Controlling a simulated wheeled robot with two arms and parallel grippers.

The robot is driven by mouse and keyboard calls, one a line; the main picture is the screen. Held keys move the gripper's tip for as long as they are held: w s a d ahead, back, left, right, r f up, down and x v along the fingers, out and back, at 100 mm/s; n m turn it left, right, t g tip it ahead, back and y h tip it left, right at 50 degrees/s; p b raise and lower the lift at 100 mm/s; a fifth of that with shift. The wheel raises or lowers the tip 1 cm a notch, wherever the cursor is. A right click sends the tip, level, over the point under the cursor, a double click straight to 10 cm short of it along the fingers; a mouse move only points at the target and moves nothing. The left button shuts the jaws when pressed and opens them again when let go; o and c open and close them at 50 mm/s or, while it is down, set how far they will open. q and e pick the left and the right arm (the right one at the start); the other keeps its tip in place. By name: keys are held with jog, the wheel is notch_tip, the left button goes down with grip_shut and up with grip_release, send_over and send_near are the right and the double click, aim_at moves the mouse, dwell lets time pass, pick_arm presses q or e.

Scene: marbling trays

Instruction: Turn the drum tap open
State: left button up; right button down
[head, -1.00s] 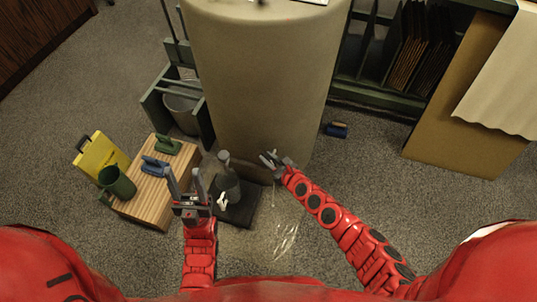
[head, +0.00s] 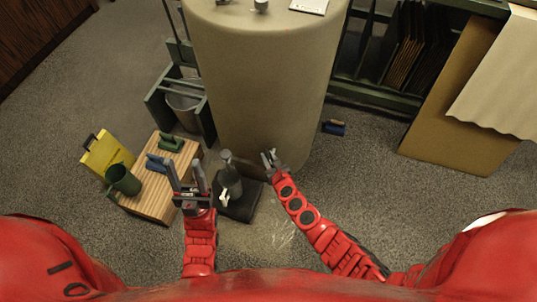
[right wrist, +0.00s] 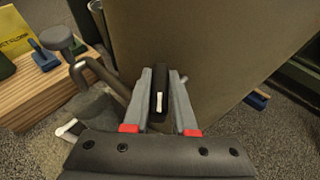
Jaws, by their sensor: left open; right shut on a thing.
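The drum (head: 262,90) is a large beige cylinder standing upright in the upper middle of the head view. My right gripper (head: 269,158) is at the drum's lower front. In the right wrist view the right gripper (right wrist: 160,95) is shut on the tap's dark handle (right wrist: 161,77), which has a white mark and lies between the fingers. The rest of the tap is mostly hidden by the fingers. My left gripper (head: 189,183) is open and empty, its fingers upright beside the wooden slatted stand, left of the drum.
A rack (head: 375,95) stands behind right.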

jog(key=shift+a+r+m+h+p, duration=0.1)
jog(key=shift+r+m+h+p, duration=0.1)
jog(key=shift+m+h+p, duration=0.5)
jog(key=shift+f+m+t+h+p, duration=0.1)
jog(key=shift+m+t+h+p, duration=0.25)
jog(key=shift+m+h, duration=0.65)
jog(key=shift+f+m+h, duration=0.15)
jog(key=shift+m+h, duration=0.55)
jog(key=shift+h, duration=0.4)
jog(key=shift+m+h+b, duration=0.35)
jog(key=shift+m+h, duration=1.05)
jog(key=shift+h, duration=0.2)
jog(key=shift+g, duration=0.45)
jog(key=c, duration=0.7)
grip_release()
